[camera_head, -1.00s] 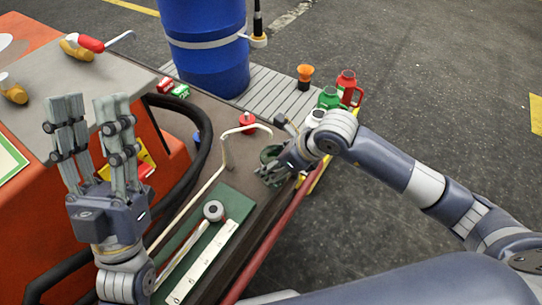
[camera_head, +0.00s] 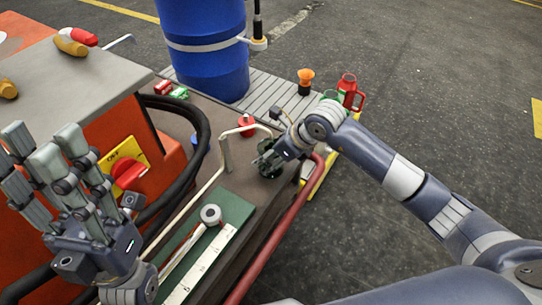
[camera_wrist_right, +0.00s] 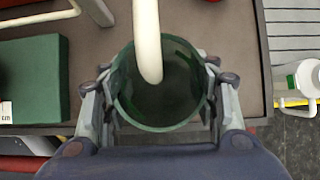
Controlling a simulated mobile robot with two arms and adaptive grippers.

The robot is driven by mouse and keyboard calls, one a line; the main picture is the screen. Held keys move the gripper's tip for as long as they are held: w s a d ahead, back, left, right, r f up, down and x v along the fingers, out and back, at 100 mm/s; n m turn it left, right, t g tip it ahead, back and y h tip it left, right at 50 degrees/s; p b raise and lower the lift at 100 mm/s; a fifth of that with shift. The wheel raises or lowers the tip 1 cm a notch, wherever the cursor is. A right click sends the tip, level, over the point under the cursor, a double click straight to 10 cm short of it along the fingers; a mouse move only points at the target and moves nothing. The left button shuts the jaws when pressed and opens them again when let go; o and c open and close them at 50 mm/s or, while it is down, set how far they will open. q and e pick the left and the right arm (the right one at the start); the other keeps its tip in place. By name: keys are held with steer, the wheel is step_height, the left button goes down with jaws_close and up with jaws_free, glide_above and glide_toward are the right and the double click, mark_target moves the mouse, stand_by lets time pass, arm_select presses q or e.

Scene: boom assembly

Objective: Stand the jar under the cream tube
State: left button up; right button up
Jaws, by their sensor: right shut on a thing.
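The dark green glass jar (camera_wrist_right: 128,95) is held by my right gripper (camera_wrist_right: 160,110), with fingers on both sides of it in the right wrist view. The head view shows the jar (camera_head: 268,171) low by the bench's front edge, partly hidden by my right gripper (camera_head: 272,156). The cream tube (camera_wrist_right: 146,30) comes down from the top of the wrist view, its end inside the outline of the jar's mouth. I cannot tell the height between them, or whether the jar touches the bench. The tube (camera_head: 225,150) arches above the bench. My left gripper (camera_head: 70,195) is open and empty at left.
A green block (camera_head: 238,208) with a ruler and a round-headed tool lies left of the jar. A red-capped item (camera_head: 246,125) stands behind. A blue drum (camera_head: 206,50) is at the back. A red rail (camera_head: 285,230) runs along the front edge. A red jug (camera_head: 350,92) stands beyond my right wrist.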

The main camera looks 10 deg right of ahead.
steer(key=o, duration=1.1)
